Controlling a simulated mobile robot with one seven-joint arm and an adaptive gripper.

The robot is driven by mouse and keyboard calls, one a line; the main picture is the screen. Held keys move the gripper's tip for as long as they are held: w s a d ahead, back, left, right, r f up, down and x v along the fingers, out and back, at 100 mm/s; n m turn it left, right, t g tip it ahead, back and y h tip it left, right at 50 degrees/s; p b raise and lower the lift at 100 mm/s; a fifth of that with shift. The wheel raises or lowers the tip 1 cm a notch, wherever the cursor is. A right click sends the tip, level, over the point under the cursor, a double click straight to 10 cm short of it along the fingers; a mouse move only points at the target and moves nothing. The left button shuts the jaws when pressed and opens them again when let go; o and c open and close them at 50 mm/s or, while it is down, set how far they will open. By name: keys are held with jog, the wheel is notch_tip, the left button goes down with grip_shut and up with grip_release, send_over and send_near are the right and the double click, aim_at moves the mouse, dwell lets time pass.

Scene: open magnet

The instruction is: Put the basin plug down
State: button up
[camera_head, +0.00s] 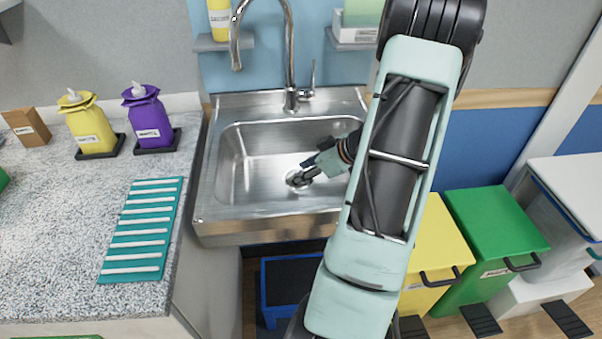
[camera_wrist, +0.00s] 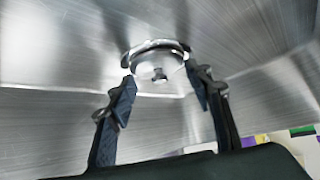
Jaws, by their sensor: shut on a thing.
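The basin plug (camera_wrist: 160,75) shows in the wrist view as a shiny round metal disc with a small knob at its middle. My gripper (camera_wrist: 161,82) is shut on it, with one dark fingertip at each side of its rim. In the head view my gripper (camera_head: 304,172) reaches down into the steel sink (camera_head: 255,150), at the round drain (camera_head: 295,180) in its floor. The fingers partly cover the drain there, and I cannot tell whether the plug sits in it or is just above it.
The tap (camera_head: 290,60) rises behind the basin. A yellow dispenser (camera_head: 88,125) and a purple dispenser (camera_head: 148,118) stand on the counter at left, near a teal ribbed mat (camera_head: 142,230). Yellow (camera_head: 432,250) and green bins (camera_head: 495,235) stand at right.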

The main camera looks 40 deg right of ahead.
jog(key=o, duration=1.2)
jog(key=shift+s+d+r, duration=0.1)
jog(key=shift+r, duration=0.15)
jog(key=p+v, duration=0.2)
jog(key=v, duration=0.9)
jog(key=shift+s+r+p, duration=0.2)
jog(key=shift+s+p, duration=0.1)
jog(key=shift+p, duration=0.1)
